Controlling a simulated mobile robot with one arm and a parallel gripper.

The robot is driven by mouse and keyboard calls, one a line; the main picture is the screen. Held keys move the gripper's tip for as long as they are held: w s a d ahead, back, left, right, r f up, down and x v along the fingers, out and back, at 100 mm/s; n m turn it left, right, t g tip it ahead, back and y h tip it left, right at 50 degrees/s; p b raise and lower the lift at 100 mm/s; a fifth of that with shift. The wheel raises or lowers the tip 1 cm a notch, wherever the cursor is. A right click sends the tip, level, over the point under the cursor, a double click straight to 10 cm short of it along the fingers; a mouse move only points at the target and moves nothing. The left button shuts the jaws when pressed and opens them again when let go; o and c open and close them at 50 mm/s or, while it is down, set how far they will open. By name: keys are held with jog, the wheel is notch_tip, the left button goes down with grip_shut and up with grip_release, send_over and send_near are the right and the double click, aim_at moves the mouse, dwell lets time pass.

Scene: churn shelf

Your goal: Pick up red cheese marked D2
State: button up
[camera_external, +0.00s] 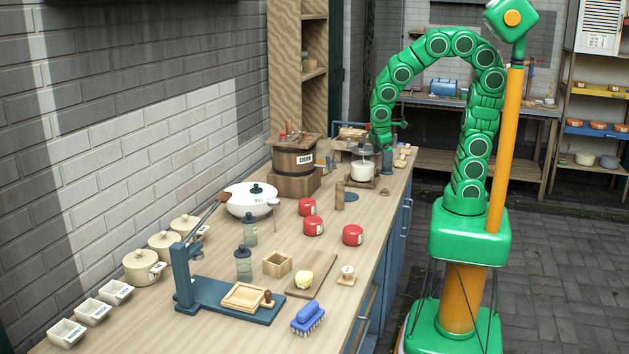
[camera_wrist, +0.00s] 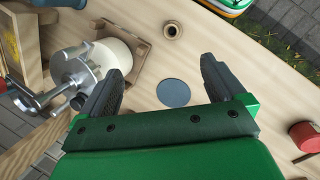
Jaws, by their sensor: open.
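Three red cheeses sit on the counter in the external view: one at the back (camera_external: 307,206), one in the middle (camera_external: 313,226) and one at the right (camera_external: 353,235). Each has a pale label, too small to read, so I cannot tell which is D2. One red cheese (camera_wrist: 305,136) shows at the right edge in the wrist view, apart from my gripper. My gripper (camera_wrist: 162,72) is open and empty over the counter. In the external view it hangs above the far end, beyond the cheeses, with its fingers hard to make out.
A pale round item in a wooden frame with a metal crank (camera_wrist: 75,75) stands left of my gripper in the wrist view. A blue-grey disc (camera_wrist: 173,92) lies flat below. A wooden churn (camera_external: 294,160) and white bowl (camera_external: 248,198) stand along the wall side.

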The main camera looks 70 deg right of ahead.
jog(key=w+r+n+t+h, duration=0.3)
jog(key=w+n, duration=0.2)
jog(key=w, duration=0.4)
jog(key=w+r+n+t+h, duration=0.3)
jog(key=w+r+n, duration=0.1)
jog(key=w, duration=0.4)
jog(key=w+a+r+n+t, duration=0.2)
jog(key=w+a+n+t, duration=0.1)
jog(key=w+a+n, duration=0.3)
jog(key=n+t+y, duration=0.3)
jog(key=n+t, duration=0.1)
jog(key=n, duration=0.4)
send_over(304, 203)
jog(key=w, duration=0.1)
notch_tip(304, 203, down, 11)
jog(key=shift+g, duration=0.4)
jog(key=s+f, duration=0.2)
jog(key=f, duration=0.1)
jog(key=s+f, duration=0.2)
jog(key=f, duration=0.1)
jog(key=s+f, duration=0.2)
jog(key=f, duration=0.1)
jog(key=shift+s+a+f, duration=0.1)
jog(key=shift+s+a, duration=0.05)
jog(key=shift+a, duration=0.25)
jog(key=shift+d+f, duration=0.15)
jog(key=shift+f, duration=0.05)
jog(key=shift+x, duration=3.8)
jog(key=c, duration=1.2)
